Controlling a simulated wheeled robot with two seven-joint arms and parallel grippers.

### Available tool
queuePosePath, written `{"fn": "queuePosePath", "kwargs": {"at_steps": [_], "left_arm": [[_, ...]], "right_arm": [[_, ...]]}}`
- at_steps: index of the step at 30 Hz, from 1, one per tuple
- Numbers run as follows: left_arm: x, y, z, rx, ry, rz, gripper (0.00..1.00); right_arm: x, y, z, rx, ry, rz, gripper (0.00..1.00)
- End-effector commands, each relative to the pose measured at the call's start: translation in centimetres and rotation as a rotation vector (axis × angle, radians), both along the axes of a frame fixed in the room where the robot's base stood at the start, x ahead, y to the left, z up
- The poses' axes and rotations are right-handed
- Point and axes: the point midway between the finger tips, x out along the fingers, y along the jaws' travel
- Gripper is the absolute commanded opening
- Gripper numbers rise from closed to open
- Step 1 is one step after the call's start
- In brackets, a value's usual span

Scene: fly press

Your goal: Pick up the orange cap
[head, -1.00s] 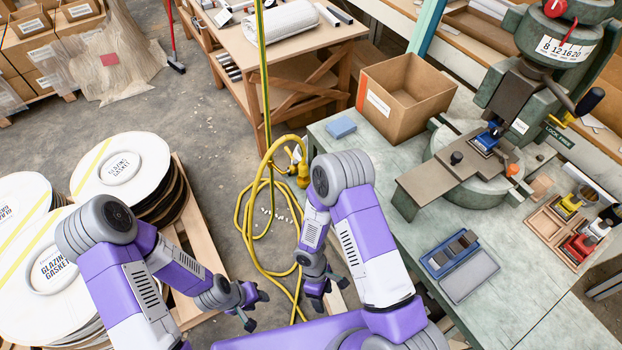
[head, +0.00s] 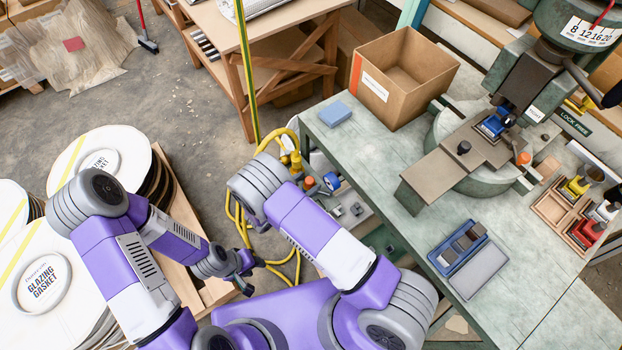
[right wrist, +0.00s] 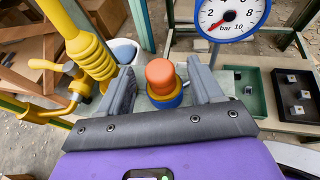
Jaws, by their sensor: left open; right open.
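The orange cap (right wrist: 160,76) shows in the right wrist view as a rounded orange cylinder on top of a blue and yellow piece (right wrist: 166,98). My right gripper (right wrist: 163,84) is open, with one finger to each side of the cap in this view. I cannot tell how far in front of the fingertips the cap is. In the head view a small orange top (head: 309,183), probably the same cap, shows just beyond my right arm, which hides the right gripper there. My left gripper (head: 247,278) is open and empty, low above the floor and pallet.
A blue-rimmed gauge (right wrist: 232,14) stands beyond the right finger. A yellow coiled hose (right wrist: 92,52) is close on the left. Small trays (right wrist: 296,95) with square pieces lie to the right. The green bench (head: 370,150) carries a cardboard box (head: 400,85) and the press (head: 500,125).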

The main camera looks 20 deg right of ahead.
Motion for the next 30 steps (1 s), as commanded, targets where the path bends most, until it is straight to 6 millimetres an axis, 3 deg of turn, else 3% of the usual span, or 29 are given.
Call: {"fn": "queuePosePath", "kwargs": {"at_steps": [5,13,24,30], "left_arm": [[0.03,0.01,-0.34,0.0,-0.001,0.0,0.43],[0.02,0.0,-0.32,0.0,0.0,0.0,0.43],[0.01,0.0,-0.32,0.0,0.0,0.0,0.43],[0.01,0.0,-0.31,0.0,0.0,0.0,0.43]], "right_arm": [[0.57,-1.16,-0.84,0.0,-0.002,0.008,0.65],[0.63,-1.28,-0.89,0.002,-0.001,0.009,0.65],[0.62,-1.27,-0.88,0.002,-0.001,0.009,0.1],[0.63,-1.26,-0.86,0.002,-0.001,0.009,0.1]]}}
